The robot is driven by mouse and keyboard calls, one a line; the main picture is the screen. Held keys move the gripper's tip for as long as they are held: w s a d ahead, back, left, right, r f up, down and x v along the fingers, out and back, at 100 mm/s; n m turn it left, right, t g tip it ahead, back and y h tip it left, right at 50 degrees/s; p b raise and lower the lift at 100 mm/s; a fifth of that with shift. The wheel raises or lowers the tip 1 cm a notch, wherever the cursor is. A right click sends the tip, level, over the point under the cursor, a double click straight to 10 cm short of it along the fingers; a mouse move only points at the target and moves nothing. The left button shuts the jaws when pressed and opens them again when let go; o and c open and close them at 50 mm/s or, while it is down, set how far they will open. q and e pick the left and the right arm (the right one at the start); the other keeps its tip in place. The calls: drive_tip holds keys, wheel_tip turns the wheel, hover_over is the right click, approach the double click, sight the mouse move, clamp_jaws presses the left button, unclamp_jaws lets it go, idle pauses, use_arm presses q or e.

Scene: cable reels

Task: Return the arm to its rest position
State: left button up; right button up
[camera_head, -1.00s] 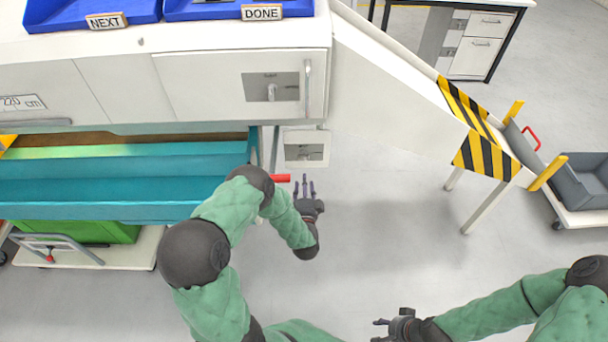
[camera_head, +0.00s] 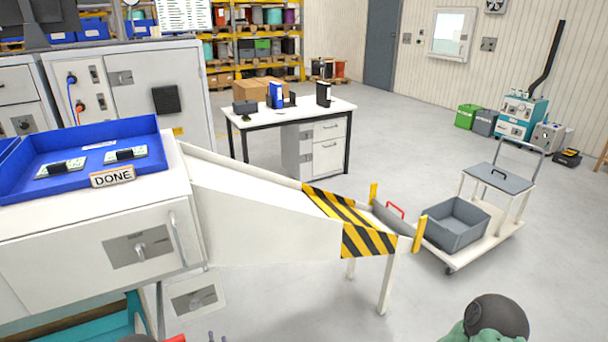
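Of my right arm (camera_head: 495,318), only a dark joint and some green sleeve show at the lower right. My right gripper is out of view.
The white cabinet (camera_head: 90,240) carries a blue tray (camera_head: 120,140) with a DONE sign. A white chute (camera_head: 265,215) with a striped end slopes right. A trolley with a grey bin (camera_head: 455,228) stands beyond it. A desk (camera_head: 290,115) stands behind. Floor between is clear.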

use_arm(q)
drive_tip(key=s+d+f+n+g+h+p, duration=0.25)
drive_tip(key=d+f+n+h, duration=0.2)
drive_tip(key=d, duration=0.25)
drive_tip(key=s+d+n+g+h+p, duration=0.1)
drive_tip(key=s+d+n+g+h, duration=0.2)
drive_tip(key=s, duration=0.8)
drive_tip(key=s+d+n+g+h+p, duration=0.1)
drive_tip(key=s+d+n+g+h, duration=0.2)
drive_tip(key=s+d+n+g, duration=0.2)
drive_tip(key=s+d+g, duration=0.3)
drive_tip(key=s+d, duration=0.2)
drive_tip(key=s, duration=0.1)
drive_tip(key=shift+s+d+f+p, duration=0.2)
drive_tip(key=shift+s+f+p, duration=0.05)
drive_tip(key=shift+s+p, duration=0.1)
use_arm(e)
wheel_tip(320, 180, up, 6)
drive_tip(key=shift+f, duration=0.25)
use_arm(q)
drive_tip(key=shift+n+g+h, duration=0.25)
drive_tip(key=shift+c, duration=0.5)
use_arm(e)
drive_tip(key=shift+c, duration=1.1)
use_arm(q)
drive_tip(key=shift+a, duration=0.15)
use_arm(e)
drive_tip(key=shift+a, duration=0.1)
